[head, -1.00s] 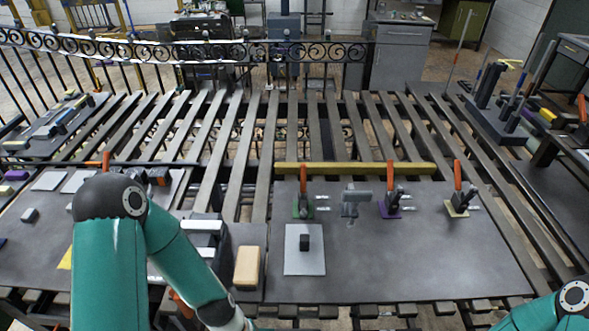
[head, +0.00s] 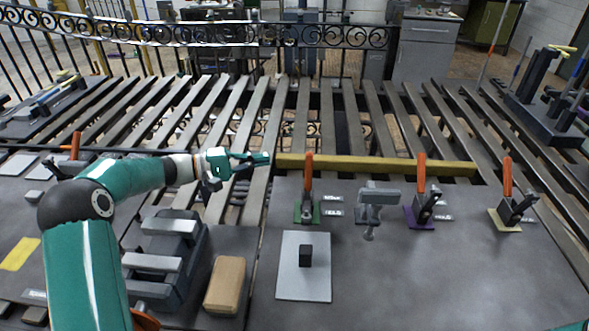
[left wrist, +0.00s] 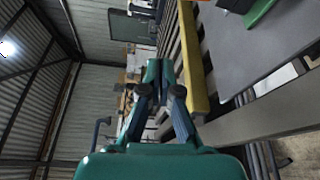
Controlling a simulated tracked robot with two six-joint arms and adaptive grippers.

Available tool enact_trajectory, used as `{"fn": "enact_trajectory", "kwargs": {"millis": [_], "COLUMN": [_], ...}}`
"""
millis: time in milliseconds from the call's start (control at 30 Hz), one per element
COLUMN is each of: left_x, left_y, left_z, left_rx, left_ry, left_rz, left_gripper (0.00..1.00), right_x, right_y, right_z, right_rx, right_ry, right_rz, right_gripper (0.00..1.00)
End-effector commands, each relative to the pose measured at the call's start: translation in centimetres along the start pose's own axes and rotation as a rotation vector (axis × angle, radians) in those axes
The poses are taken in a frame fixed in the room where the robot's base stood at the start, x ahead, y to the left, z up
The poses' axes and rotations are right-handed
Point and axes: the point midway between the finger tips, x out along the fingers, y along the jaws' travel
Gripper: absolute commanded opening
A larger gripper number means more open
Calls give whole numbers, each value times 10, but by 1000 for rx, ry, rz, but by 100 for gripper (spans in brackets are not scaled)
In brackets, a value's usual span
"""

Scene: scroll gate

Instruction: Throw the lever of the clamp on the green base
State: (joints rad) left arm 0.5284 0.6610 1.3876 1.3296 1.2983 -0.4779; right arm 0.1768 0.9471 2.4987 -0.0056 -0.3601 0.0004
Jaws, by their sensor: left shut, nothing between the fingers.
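The clamp on the green base (head: 307,211) stands near the back edge of the grey plate, with its orange lever (head: 308,171) upright. My left gripper (head: 268,158) is shut and empty, to the left of that lever and apart from it, near the left end of the yellow bar. In the left wrist view the shut fingers (left wrist: 160,66) show at the middle, and part of the green base (left wrist: 260,12) shows at the top right edge. My right gripper is not in view.
A light grey plate with a black block (head: 305,256) lies in front.

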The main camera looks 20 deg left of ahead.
Motion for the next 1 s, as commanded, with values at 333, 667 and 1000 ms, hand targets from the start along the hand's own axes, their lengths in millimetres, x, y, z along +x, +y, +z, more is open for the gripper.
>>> {"fn": "enact_trajectory", "kwargs": {"millis": [333, 667, 1000], "left_x": [57, 103, 96], "left_y": [4, 4, 1], "left_z": [3, 15, 40], "left_rx": [3, 1, 3], "left_ry": [-17, -16, -18], "left_rz": [-1, -2, -3], "left_gripper": [0, 0, 0], "right_x": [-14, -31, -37], "right_y": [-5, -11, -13], "right_z": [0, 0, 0], "right_rx": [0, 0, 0], "right_ry": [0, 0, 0], "right_rz": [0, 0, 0], "right_gripper": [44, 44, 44]}}
